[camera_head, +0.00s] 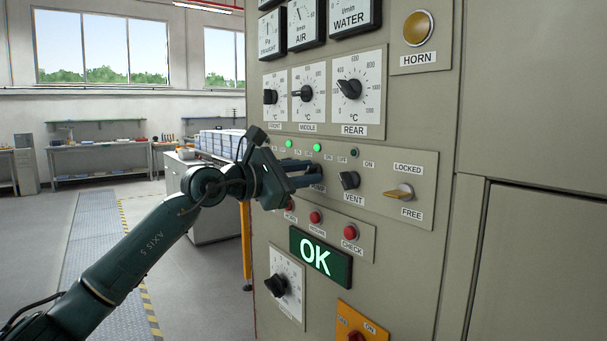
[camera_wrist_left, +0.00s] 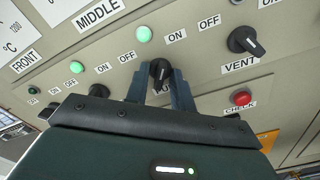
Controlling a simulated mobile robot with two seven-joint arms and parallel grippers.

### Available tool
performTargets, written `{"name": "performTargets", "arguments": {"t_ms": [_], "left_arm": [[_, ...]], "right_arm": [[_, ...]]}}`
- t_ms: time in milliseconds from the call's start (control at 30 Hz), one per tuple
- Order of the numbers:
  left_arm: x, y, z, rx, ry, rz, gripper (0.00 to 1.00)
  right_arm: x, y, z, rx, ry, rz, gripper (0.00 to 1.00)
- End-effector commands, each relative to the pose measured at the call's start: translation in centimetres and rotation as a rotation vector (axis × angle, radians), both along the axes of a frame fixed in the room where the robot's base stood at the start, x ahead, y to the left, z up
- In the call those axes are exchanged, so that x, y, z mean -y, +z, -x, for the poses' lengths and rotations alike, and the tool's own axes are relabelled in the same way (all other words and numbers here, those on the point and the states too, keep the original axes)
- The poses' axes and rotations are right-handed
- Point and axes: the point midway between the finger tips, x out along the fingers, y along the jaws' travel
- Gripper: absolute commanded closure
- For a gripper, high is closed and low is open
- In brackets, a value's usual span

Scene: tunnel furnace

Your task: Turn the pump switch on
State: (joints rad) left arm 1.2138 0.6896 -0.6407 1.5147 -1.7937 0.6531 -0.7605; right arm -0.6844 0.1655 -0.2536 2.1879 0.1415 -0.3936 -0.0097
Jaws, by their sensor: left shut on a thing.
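The pump switch (camera_wrist_left: 161,68) is a black rotary knob in a row of knobs on the beige furnace panel. In the left wrist view it sits between my two fingers. Its name label below is mostly covered, and the lamp (camera_wrist_left: 143,35) above it glows green. OFF is printed to the left of the lamp and ON to the right. My left gripper (camera_head: 314,175) reaches the panel from the left and is shut on this knob, just left of the VENT knob (camera_head: 349,180). In the head view the fingers hide the knob. My right gripper is not in view.
The VENT lamp (camera_head: 354,153) is dark. A LOCKED/FREE handle (camera_head: 399,192) is to the right. Red buttons (camera_head: 315,217) and a green OK display (camera_head: 320,257) lie below the fingers. Temperature dials (camera_head: 348,89) are above. Floor is open at left.

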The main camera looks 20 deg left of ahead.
Motion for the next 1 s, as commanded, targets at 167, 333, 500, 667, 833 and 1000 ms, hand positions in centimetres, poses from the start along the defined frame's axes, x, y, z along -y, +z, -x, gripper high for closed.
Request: {"name": "performTargets", "arguments": {"t_ms": [167,333,500,667,833,1000], "left_arm": [[0.0,-0.1,0.0,-0.002,0.0,-0.001,0.71],[0.0,-0.1,0.0,-0.001,0.001,0.0,0.69],[-0.4,-0.1,0.4,0.0,0.001,0.0,0.69],[-1.9,-0.3,2.2,0.0,0.003,-0.003,0.69],[-4.3,-0.4,5.3,0.0,0.004,-0.003,0.69],[-6.4,-0.3,8.1,-0.001,0.003,-0.003,0.69]], "right_arm": [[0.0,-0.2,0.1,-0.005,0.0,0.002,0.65],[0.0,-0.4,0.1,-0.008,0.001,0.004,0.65],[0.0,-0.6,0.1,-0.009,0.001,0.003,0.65],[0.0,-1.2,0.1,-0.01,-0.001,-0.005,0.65],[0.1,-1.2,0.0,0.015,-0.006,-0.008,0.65],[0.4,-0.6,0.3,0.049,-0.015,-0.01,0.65]]}}
